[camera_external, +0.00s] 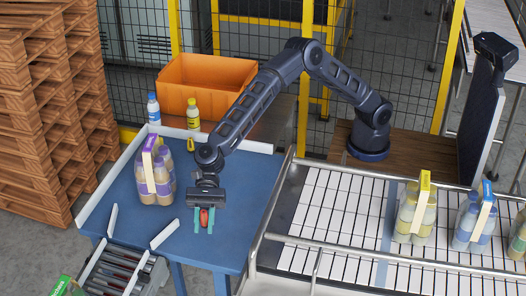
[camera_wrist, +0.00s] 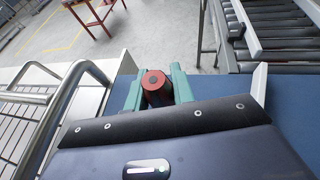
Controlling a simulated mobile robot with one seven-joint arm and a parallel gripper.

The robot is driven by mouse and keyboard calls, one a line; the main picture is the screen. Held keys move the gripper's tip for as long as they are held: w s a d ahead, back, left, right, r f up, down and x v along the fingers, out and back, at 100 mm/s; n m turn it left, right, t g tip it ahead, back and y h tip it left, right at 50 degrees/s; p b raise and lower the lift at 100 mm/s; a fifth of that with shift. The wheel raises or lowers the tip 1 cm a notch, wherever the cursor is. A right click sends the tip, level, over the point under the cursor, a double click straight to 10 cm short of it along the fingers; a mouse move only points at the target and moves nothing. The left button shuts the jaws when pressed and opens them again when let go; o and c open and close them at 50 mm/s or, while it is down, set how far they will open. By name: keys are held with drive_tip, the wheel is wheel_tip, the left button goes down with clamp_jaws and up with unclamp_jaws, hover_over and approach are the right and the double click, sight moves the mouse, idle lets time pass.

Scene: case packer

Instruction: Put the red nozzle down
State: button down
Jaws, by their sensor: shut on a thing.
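The red nozzle (camera_external: 205,217) is between the green fingers of my gripper (camera_external: 204,221), over the front part of the blue table (camera_external: 228,232). In the wrist view the nozzle (camera_wrist: 154,82) shows as a red round end with a dark centre, and my gripper (camera_wrist: 153,92) is shut on it from both sides. I cannot tell whether the nozzle touches the table top.
A bottle pack (camera_external: 155,180) stands left of my gripper. An orange crate (camera_external: 203,88) and two loose bottles (camera_external: 193,114) are behind. The conveyor (camera_external: 330,225) with its metal rails lies to the right. A roller track (camera_external: 118,272) meets the table's front left. Blue table around the gripper is clear.

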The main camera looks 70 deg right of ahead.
sight(208, 240)
drive_tip(key=shift+f, duration=2.85)
drive_tip(key=c, duration=1.2)
unclamp_jaws()
drive_tip(key=shift+f, duration=0.15)
drive_tip(key=shift+d+r, duration=0.1)
drive_tip(key=shift+r, duration=0.1)
drive_tip(key=v, duration=1.1)
drive_tip(key=shift+w+d+r, duration=0.1)
drive_tip(key=shift+d, duration=0.25)
